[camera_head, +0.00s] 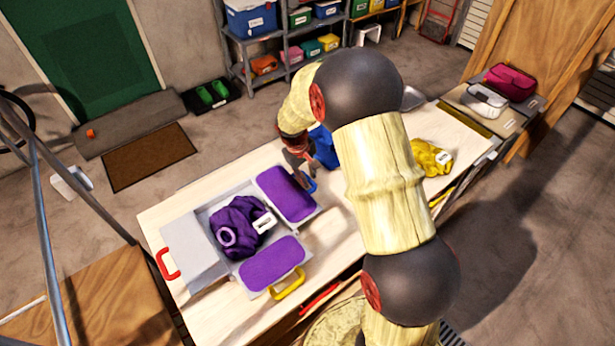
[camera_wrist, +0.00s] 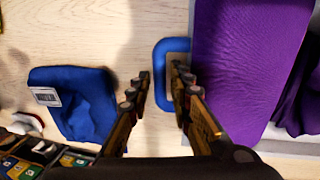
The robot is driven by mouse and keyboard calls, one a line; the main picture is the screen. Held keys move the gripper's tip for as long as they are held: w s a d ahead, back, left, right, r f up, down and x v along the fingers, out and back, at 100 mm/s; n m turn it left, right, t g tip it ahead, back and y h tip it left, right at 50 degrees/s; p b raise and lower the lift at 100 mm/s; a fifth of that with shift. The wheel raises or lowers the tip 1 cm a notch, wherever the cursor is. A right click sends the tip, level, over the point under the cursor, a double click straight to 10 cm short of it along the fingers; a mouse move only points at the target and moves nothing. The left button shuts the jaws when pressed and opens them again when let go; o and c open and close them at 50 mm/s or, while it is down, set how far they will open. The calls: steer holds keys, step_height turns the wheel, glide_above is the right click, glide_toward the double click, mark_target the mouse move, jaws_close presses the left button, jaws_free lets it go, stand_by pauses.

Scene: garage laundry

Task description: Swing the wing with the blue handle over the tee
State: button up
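The wing with the blue handle (camera_head: 287,192) lies flat at the upper right side of the folding board, purple on top. It fills the right of the wrist view (camera_wrist: 243,60). Its blue handle (camera_head: 311,184) is a loop on the outer edge, also in the wrist view (camera_wrist: 161,72). The purple tee (camera_head: 234,223) lies bunched in the middle of the board, with a white label; its edge shows in the wrist view (camera_wrist: 303,95). My gripper (camera_wrist: 161,70) is open, its fingertips on either side of the handle's outer bar. I cannot tell whether they touch it.
A purple wing with a yellow handle (camera_head: 272,263) and a grey wing with a red handle (camera_head: 193,251) lie flat. A blue cloth (camera_wrist: 75,103) lies beside my gripper. A yellow cloth (camera_head: 428,157) lies further right on the table. Bare tabletop surrounds the board.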

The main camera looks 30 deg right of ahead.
steer(key=shift+c, duration=1.2)
jaws_close()
